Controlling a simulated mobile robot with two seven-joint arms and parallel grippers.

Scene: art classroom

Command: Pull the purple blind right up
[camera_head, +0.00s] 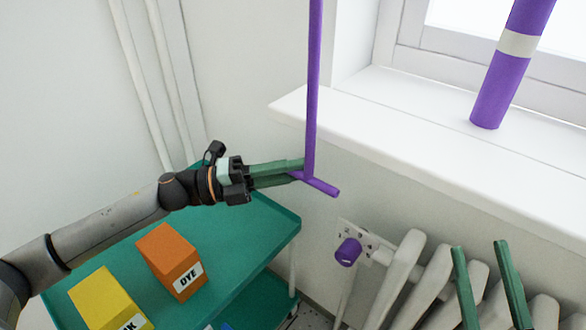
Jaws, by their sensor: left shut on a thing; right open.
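A purple pull rod or cord (313,90) hangs down in front of the wall and ends in a purple crossbar handle (323,186). My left gripper (301,171) comes in from the left and is shut on this handle, near the cord's lower end. The handle's right end sticks out past the fingers. The upper end of the cord is out of the frame, and the blind itself is not clearly in view. My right gripper (479,246) shows only its two green fingers at the lower right, apart and empty, in front of the radiator.
A white windowsill (400,130) juts out right of the cord, with a purple cylinder with a white band (497,90) on it. Below are a purple knob (348,252) and a white radiator (405,270). A green trolley (225,235) holds orange (168,258) and yellow (105,300) boxes.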

